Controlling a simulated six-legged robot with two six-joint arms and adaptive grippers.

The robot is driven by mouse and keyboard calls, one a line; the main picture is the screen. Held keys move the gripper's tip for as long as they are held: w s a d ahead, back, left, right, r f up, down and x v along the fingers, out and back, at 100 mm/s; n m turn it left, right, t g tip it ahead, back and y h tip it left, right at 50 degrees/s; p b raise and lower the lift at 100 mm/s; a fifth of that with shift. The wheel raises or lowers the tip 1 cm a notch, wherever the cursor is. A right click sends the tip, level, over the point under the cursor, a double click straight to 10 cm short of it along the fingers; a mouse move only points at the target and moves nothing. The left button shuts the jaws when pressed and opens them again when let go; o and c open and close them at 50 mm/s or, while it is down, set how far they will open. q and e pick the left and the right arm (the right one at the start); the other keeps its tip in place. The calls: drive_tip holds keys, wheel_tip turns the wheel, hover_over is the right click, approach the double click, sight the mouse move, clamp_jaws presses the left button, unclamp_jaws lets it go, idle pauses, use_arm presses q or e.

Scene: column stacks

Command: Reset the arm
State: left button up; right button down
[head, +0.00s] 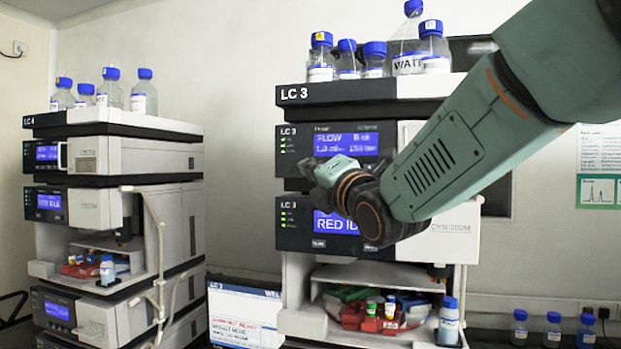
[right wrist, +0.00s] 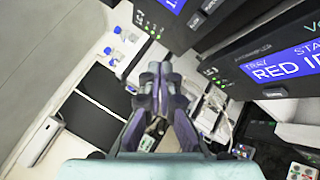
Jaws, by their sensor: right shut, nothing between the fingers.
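My right arm reaches in from the upper right in the head view. Its right gripper (head: 322,172) is in front of the LC 3 stack (head: 440,232), near its two blue displays. In the right wrist view the right gripper (right wrist: 160,72) has its fingers together, with nothing between them. The display reading RED (head: 336,222) is partly hidden by my wrist. It also shows in the right wrist view (right wrist: 285,66). My left gripper is not in view.
Blue-capped bottles (head: 374,58) stand on top of LC 3. An open bay below holds small vials (head: 390,308) and a bottle (head: 448,322). The LC 4 stack (head: 150,158) stands at left. A monitor (head: 240,318) is between the stacks. More bottles (head: 553,330) stand at lower right.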

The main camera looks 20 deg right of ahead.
drive_tip(key=s+d+f+m+g+h+b, duration=0.1)
drive_tip(key=s+f+m+g+b, duration=0.15)
drive_tip(key=f+m, duration=0.85)
drive_tip(key=s+d+f+m+g+h+b, duration=0.1)
drive_tip(key=s+f+m+g+b, duration=0.15)
drive_tip(key=f, duration=1.65)
drive_tip(key=s+d+f+m+g+h+b, duration=0.1)
drive_tip(key=s+f+m+g+b, duration=0.2)
drive_tip(key=f+m, duration=0.85)
drive_tip(key=s+f+g+b, duration=0.1)
drive_tip(key=s+f+g, duration=0.1)
drive_tip(key=s+f, duration=0.5)
drive_tip(key=s+d+f+m+g+b, duration=0.1)
drive_tip(key=s+f+g, duration=0.15)
drive_tip(key=f, duration=0.75)
drive_tip(key=s+f+g+b, duration=0.2)
drive_tip(key=s+f, duration=0.4)
drive_tip(key=f, duration=0.3)
drive_tip(key=s+f+g+b, duration=0.5)
drive_tip(key=s+f, duration=1.2)
drive_tip(key=s, duration=0.5)
drive_tip(key=shift+d+f+m+g+h+b, duration=0.2)
drive_tip(key=shift+m+g+h+b, duration=0.15)
drive_tip(key=shift+b, duration=0.25)
